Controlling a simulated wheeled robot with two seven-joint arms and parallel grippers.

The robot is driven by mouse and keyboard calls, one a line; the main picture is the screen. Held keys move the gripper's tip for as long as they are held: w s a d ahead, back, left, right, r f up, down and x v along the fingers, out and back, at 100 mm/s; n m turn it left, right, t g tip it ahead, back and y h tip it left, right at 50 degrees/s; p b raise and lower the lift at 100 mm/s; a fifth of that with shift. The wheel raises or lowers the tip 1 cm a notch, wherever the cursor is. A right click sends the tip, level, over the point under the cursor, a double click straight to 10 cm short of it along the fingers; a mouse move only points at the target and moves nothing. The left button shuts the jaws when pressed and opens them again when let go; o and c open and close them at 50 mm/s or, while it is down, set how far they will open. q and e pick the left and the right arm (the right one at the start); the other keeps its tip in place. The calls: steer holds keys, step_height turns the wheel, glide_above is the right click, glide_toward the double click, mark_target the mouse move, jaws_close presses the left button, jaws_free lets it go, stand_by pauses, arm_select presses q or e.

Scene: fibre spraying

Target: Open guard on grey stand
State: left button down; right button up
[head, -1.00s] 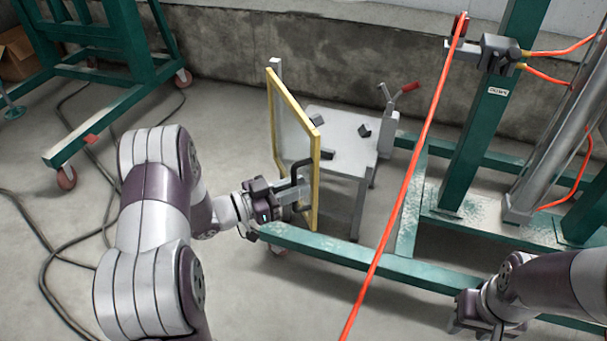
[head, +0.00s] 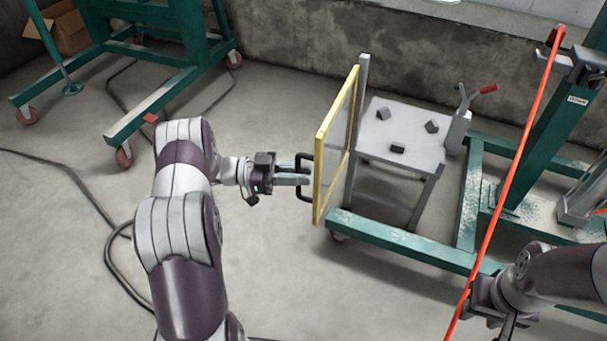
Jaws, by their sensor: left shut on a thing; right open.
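The guard (head: 336,147) is a yellow-framed clear panel, standing upright and hinged at a post of the grey stand (head: 405,143). It is swung out to the left of the stand, and the stand's top shows uncovered. My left gripper (head: 305,178) is shut on the guard's black handle (head: 304,194), on the panel's left face. My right gripper (head: 497,312) is at the bottom right, apart from the stand; its fingers are partly cut off by the frame edge.
Several dark blocks (head: 397,149) lie on the stand's top. A red-handled lever (head: 464,112) is at its right side. A taut red line (head: 515,170) crosses on the right. Green frames (head: 410,245) stand around, and cables (head: 75,180) lie on the floor at left.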

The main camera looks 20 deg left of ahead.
arm_select(q)
steer(key=shift+a, duration=0.4)
steer(key=c, duration=1.2)
jaws_free()
steer(key=shift+c, duration=0.2)
steer(key=p+v, duration=0.3)
steer(key=v, duration=0.9)
steer(key=shift+a, duration=0.35)
